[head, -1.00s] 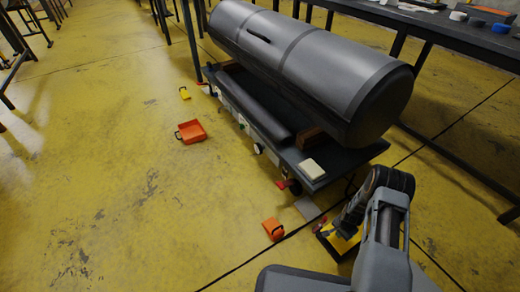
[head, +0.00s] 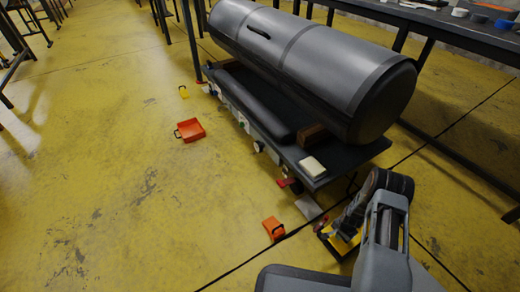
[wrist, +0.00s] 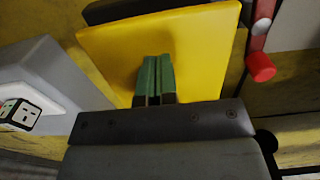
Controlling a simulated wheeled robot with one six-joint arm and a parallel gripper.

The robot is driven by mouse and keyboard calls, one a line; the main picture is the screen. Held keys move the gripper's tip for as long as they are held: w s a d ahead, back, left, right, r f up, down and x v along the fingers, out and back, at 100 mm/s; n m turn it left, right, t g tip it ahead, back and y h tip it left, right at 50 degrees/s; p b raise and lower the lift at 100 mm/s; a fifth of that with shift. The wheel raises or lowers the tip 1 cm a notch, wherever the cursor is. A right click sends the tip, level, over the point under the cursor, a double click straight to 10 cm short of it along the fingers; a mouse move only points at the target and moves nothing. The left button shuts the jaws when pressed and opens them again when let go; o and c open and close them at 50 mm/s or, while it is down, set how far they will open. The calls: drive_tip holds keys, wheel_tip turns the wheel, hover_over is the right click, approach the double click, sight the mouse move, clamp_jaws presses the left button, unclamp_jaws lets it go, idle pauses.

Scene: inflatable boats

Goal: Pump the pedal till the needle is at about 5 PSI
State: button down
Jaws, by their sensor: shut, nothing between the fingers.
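The yellow pedal plate (head: 339,243) is on the floor by the near end of the dark bench, partly hidden behind my arm. In the wrist view the yellow plate (wrist: 205,50) fills the upper middle. My gripper (wrist: 154,62) has green fingers, shut and empty, with their tips over the plate. I cannot tell whether they touch it. In the head view my arm hides the fingers. Small round dials (head: 258,146) are on the bench's front side, but no needle can be read.
A large grey cylinder (head: 310,65) lies on the low bench. A red cylinder (wrist: 260,67) and a grey box (wrist: 38,85) flank the plate. An orange box (head: 273,228) and an orange tray (head: 190,130) are on the floor.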

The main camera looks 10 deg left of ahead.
drive_tip(key=shift+w+f, duration=0.1)
drive_tip(key=shift+f, duration=0.55)
drive_tip(key=shift+r+p, duration=1.7)
drive_tip(key=shift+r, duration=0.7)
drive_tip(key=shift+f, duration=0.15)
wheel_tip(320, 180, down, 3)
drive_tip(key=b, duration=0.3)
drive_tip(key=shift+f, duration=0.75)
drive_tip(key=shift+r+p, duration=1.6)
drive_tip(key=shift+r, duration=0.85)
drive_tip(key=shift+f, duration=0.15)
